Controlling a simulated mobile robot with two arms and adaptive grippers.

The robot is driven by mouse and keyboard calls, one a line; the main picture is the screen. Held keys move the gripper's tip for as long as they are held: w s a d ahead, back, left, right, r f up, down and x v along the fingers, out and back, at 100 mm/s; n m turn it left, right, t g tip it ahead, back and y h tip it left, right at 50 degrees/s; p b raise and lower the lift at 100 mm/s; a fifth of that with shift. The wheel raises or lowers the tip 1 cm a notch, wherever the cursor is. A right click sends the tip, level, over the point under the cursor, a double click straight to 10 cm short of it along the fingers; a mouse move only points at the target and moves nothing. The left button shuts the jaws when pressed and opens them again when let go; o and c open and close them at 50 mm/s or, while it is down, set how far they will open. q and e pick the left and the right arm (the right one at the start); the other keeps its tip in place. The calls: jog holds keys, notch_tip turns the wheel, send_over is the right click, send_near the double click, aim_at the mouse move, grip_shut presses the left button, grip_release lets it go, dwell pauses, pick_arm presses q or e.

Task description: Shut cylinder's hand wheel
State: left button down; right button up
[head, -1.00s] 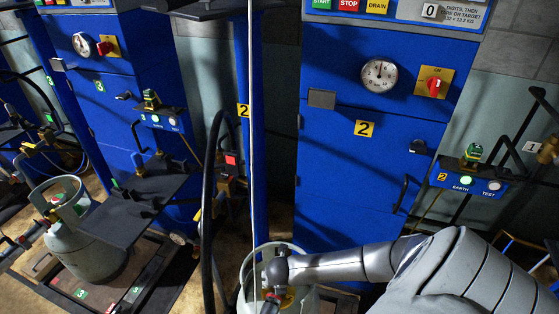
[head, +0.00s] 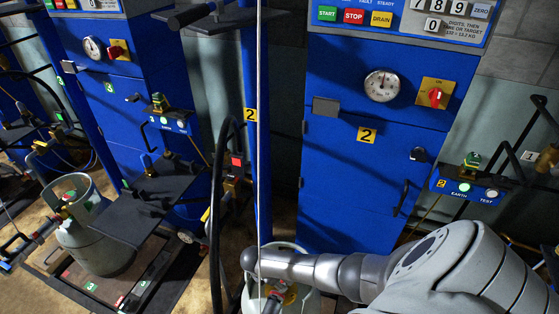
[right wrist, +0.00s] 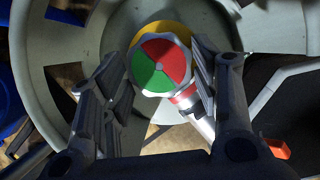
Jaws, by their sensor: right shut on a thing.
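The hand wheel (right wrist: 160,65), with red and green sectors and a pale rim, tops the valve of a grey cylinder. My right gripper (right wrist: 163,70) is shut on it, with one dark finger on each side. A silver connector with a red band (right wrist: 185,98) joins the valve just below the wheel. In the head view the cylinder (head: 308,304) stands at the bottom centre, partly hidden by my right forearm, and the wheel cannot be made out there. My left gripper is not in view.
The cylinder's round collar (right wrist: 45,110) surrounds the gripper closely. A blue cabinet (head: 350,190) marked 2 stands behind, with a dial (head: 382,85) and red switch (head: 435,97). A black hose (head: 217,210) hangs to the left. Another grey cylinder (head: 95,245) stands at station 3.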

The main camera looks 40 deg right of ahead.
jog(key=m, duration=0.2)
jog(key=m+g, duration=0.1)
jog(key=m, duration=0.1)
jog(key=shift+w+y, duration=0.2)
jog(key=shift+y, duration=0.1)
jog(key=m+g, duration=0.1)
jog(key=m, duration=0.1)
jog(key=m+y+b, duration=0.1)
jog(key=m, duration=0.1)
jog(key=shift+w+d+f+g, duration=0.1)
jog(key=shift+w+g, duration=0.1)
jog(key=shift+g, duration=0.2)
jog(key=m, duration=0.2)
jog(key=m+y+b, duration=0.1)
jog(key=m, duration=0.1)
jog(key=m+g, duration=0.1)
jog(key=shift+w+d+m+y+b, duration=0.1)
jog(key=shift+d+m+y+b, duration=0.2)
jog(key=shift+m, duration=0.1)
jog(key=shift+d+m+y+b, duration=0.15)
jog(key=shift+m+y, duration=0.3)
jog(key=shift+m, duration=0.7)
jog(key=shift+m+y+b, duration=0.2)
jog(key=shift+m+y, duration=0.25)
jog(key=shift+m, duration=0.7)
jog(key=o, duration=1)
